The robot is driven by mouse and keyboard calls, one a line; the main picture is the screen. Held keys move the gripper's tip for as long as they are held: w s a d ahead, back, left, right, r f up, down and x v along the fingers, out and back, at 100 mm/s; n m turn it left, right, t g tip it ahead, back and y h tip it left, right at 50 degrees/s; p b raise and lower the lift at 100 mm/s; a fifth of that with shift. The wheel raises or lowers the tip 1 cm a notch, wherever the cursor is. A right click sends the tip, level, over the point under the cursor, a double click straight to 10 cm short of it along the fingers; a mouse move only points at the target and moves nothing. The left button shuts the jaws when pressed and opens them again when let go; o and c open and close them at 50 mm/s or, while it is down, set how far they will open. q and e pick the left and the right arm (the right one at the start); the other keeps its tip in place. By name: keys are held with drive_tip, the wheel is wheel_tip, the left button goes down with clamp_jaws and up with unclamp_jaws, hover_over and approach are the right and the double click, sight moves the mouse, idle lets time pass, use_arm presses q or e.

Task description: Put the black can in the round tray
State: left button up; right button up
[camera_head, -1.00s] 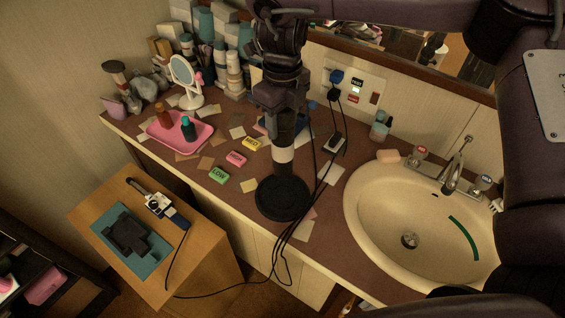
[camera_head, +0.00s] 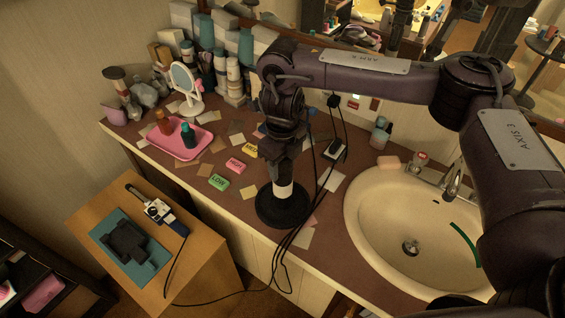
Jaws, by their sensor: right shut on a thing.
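My right gripper (camera_head: 281,165) points straight down over the counter and is shut on the black can (camera_head: 284,190). The can is upright, dark with a pale band; the gripper hides its upper part. The round tray (camera_head: 262,212) is a dark disc on the counter near its front edge. The can's lower end is over the middle of the tray, and I cannot tell whether it touches. My left gripper is not in view.
Black cords (camera_head: 311,190) run past the tray's right side. The sink (camera_head: 360,225) is to the right. Colored labelled blocks (camera_head: 219,182) and a pink tray (camera_head: 169,149) with two bottles are left. A small wooden table (camera_head: 198,262) stands in front.

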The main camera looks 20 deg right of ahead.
drive_tip(key=shift+f, duration=0.2)
drive_tip(key=o, duration=1.4)
drive_tip(key=shift+r, duration=0.6)
wheel_tip(320, 180, up, 11)
drive_tip(key=shift+r+p, duration=0.15)
drive_tip(key=shift+p, duration=0.15)
drive_tip(key=shift+s, duration=0.1)
